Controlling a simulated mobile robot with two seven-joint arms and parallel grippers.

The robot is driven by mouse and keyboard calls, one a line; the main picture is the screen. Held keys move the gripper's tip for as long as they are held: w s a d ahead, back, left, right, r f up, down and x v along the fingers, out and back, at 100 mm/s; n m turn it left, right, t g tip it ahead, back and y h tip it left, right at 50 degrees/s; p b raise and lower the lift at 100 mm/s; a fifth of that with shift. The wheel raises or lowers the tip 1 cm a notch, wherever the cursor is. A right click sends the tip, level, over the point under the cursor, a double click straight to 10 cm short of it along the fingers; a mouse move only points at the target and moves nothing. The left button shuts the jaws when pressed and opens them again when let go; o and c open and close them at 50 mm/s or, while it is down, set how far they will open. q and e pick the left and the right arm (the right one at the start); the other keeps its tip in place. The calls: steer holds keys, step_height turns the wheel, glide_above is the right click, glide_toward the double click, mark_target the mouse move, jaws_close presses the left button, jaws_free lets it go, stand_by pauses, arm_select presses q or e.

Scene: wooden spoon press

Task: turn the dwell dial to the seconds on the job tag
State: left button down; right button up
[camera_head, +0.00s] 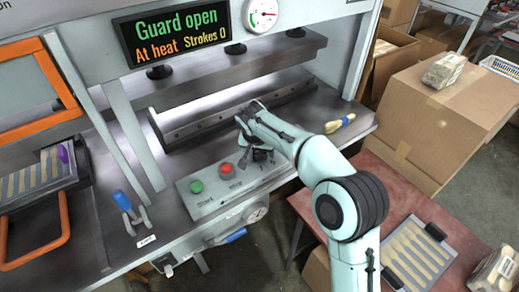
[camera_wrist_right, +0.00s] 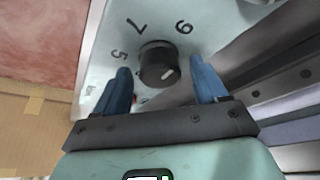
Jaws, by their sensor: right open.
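The dwell dial (camera_wrist_right: 158,65) is a black round knob on a pale panel in the right wrist view. Its white mark points to the lower right there. Numerals 5, 7 and what looks like 9 or 6 stand around its left and upper sides; the others are hidden or out of view. My right gripper (camera_wrist_right: 160,70) is open, with one blue finger on each side of the dial; I cannot tell whether they touch it. In the head view my right gripper (camera_head: 258,154) covers the dial. I cannot identify a readable job tag. My left gripper is not in view.
The control panel (camera_head: 208,206) has a green start button (camera_head: 196,187) and a red stop button (camera_head: 226,170) close to my gripper. The display (camera_head: 172,34) reads "Guard open", "At heat", "Strokes 0". A blue-and-yellow brush (camera_head: 340,123) lies at the right of the bench.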

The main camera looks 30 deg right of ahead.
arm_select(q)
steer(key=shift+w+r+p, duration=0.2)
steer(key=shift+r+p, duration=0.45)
arm_select(e)
steer(key=v, duration=1.3)
steer(key=shift+a+r, duration=0.15)
